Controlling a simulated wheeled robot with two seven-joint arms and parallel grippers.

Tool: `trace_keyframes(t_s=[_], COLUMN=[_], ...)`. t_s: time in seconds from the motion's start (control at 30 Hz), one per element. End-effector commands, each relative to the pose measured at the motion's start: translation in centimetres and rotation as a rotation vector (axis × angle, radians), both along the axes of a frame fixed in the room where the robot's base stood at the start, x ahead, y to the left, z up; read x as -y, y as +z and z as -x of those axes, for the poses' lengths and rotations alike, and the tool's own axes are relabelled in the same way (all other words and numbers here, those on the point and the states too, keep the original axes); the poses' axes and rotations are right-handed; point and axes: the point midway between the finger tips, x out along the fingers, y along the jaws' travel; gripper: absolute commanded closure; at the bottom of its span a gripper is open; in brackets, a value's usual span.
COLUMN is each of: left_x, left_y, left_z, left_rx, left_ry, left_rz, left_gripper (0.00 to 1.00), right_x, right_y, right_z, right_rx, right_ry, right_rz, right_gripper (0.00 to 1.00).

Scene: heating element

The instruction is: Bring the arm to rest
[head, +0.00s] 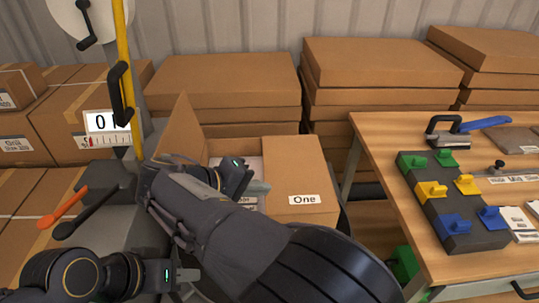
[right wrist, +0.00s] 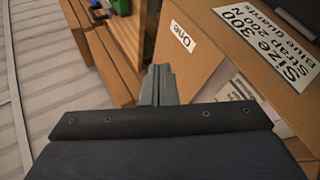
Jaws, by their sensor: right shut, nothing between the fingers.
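My right arm reaches in from the lower right of the head view. Its gripper (head: 258,188) is above the open cardboard box (head: 300,180) labelled "One", near the inner edge of the flap. In the right wrist view the right gripper's fingers (right wrist: 158,88) are together and empty, in front of the box flap with the "One" label (right wrist: 182,38). I cannot tell whether they touch the cardboard. My left gripper (head: 186,278) is low at the left of the head view, with nothing visible in it; its jaw opening is unclear.
A wooden table (head: 385,150) at the right holds a dark block with coloured clips (head: 455,220). Stacked cardboard boxes (head: 225,80) line the back wall. A yellow post (head: 128,90) and a grey stand with orange and black handles (head: 62,215) are at the left.

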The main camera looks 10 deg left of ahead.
Motion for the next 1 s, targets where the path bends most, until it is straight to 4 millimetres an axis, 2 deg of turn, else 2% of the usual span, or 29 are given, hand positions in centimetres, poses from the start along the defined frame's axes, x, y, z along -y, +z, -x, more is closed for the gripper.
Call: trace_keyframes(t_s=[0.13,0.23,0.37,0.47,0.6,0.7,0.8,1.0], left_x=[0.0,0.0,0.0,0.0,0.0,0.0,0.0,0.0], left_y=[0.0,0.3,0.8,1.3,1.9,2.4,2.8,3.7], left_z=[0.0,0.0,0.0,0.0,0.0,0.0,0.0,0.0], left_rx=[0.000,0.000,0.000,0.000,0.000,0.000,0.000,0.000], left_ry=[0.000,0.000,0.000,0.000,0.000,0.000,0.000,0.000], left_rz=[0.000,0.000,0.000,0.000,0.000,0.000,0.000,0.000], left_gripper=[0.64,0.64,0.64,0.64,0.64,0.64,0.64,0.64], right_x=[0.4,2.4,8.2,13.4,19.4,22.8,25.5,28.7], right_y=[0.1,0.2,0.1,-0.3,-0.4,-0.3,0.0,0.4], right_z=[-0.1,-0.6,-1.4,-0.8,1.5,3.9,6.5,12.3], right_rx=[-0.008,-0.058,-0.193,-0.306,-0.403,-0.428,-0.418,-0.300], right_ry=[-0.006,-0.034,-0.104,-0.164,-0.229,-0.265,-0.297,-0.355], right_rz=[-0.007,-0.053,-0.199,-0.363,-0.605,-0.777,-0.940,-1.220], right_gripper=[1.00,1.00,1.00,1.00,1.00,1.00,1.00,1.00])
